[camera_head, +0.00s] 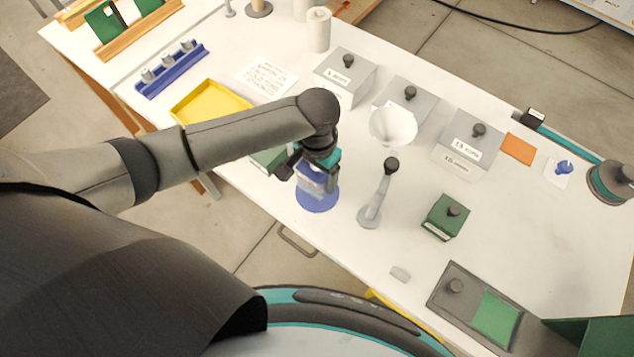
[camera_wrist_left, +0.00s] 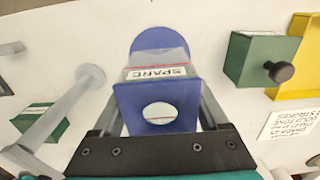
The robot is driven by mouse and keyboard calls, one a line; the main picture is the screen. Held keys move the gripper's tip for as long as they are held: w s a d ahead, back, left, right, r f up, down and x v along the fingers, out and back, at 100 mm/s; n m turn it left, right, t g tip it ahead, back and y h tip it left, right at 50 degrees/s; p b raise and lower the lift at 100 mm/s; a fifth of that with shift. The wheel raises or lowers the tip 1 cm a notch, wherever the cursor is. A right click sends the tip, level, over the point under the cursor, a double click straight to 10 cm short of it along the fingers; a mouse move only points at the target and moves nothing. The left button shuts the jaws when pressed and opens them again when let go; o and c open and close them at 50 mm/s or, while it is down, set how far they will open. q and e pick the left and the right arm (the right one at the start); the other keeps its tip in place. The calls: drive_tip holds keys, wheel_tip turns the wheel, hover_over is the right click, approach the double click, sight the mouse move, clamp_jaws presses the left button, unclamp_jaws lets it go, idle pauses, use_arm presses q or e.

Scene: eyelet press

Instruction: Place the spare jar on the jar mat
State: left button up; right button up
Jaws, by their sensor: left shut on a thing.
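The spare jar (camera_head: 312,180) is a clear container with a blue top and a white label. It is held in my left gripper (camera_head: 316,172), whose fingers are shut on its sides. In the left wrist view the jar's label (camera_wrist_left: 158,72) reads "SPARE" in part, and its blue top (camera_wrist_left: 125,103) has a round hole. The round blue jar mat (camera_head: 317,204) lies on the white table under the jar, and its far part (camera_wrist_left: 158,38) shows in the wrist view. The jar overlaps the mat; I cannot tell whether they touch. My right gripper is not in view.
A grey post with a black knob (camera_head: 374,205) stands right of the mat. A green box (camera_head: 267,158) is close behind my left gripper, with a yellow tray (camera_head: 211,102) beyond it. Another green box (camera_head: 446,217) stands farther right. The table's front edge is near.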

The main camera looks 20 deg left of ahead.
use_arm(q)
drive_tip(key=shift+f+b, duration=0.4)
drive_tip(key=shift+f, duration=1.65)
drive_tip(key=shift+f, duration=0.1)
drive_tip(key=o, duration=1.3)
drive_tip(key=shift+c, duration=0.2)
wheel_tip(320, 180, up, 12)
drive_tip(key=shift+r+p, duration=0.1)
drive_tip(key=shift+p, duration=1.1)
